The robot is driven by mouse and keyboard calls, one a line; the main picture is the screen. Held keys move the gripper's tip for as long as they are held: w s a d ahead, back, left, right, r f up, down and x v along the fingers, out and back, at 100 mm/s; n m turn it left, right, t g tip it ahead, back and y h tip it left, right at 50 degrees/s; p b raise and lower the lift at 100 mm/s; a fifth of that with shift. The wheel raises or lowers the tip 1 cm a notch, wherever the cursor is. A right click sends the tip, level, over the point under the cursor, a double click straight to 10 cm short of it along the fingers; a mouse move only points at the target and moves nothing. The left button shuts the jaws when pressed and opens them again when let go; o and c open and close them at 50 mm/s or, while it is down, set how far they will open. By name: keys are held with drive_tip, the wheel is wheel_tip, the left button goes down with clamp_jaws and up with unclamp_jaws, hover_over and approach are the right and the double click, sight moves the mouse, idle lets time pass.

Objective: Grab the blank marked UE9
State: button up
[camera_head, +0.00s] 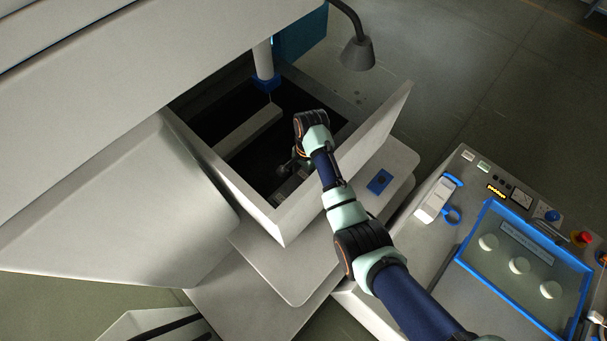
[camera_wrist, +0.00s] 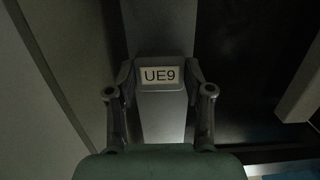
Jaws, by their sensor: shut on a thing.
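The blank marked UE9 (camera_wrist: 162,112) is a grey block with a white label reading UE9 (camera_wrist: 161,75), in the middle of the wrist view. My gripper (camera_wrist: 161,88) is shut on it, with one finger on each side of the labelled end. In the head view my arm reaches down into the open machine tank (camera_head: 259,205), and my gripper (camera_head: 287,170) is low inside it near the front wall. The blank is small and dark there, partly hidden by my arm.
A pale bar (camera_head: 250,130) crosses the tank, below a column with a blue end (camera_head: 266,84). The tank walls surround my gripper closely. A lamp (camera_head: 357,53) hangs behind. A control console (camera_head: 520,250) with knobs and a red button stands at the right.

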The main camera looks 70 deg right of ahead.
sight(303, 175)
wheel_tip(303, 175, up, 18)
drive_tip(key=p, duration=1)
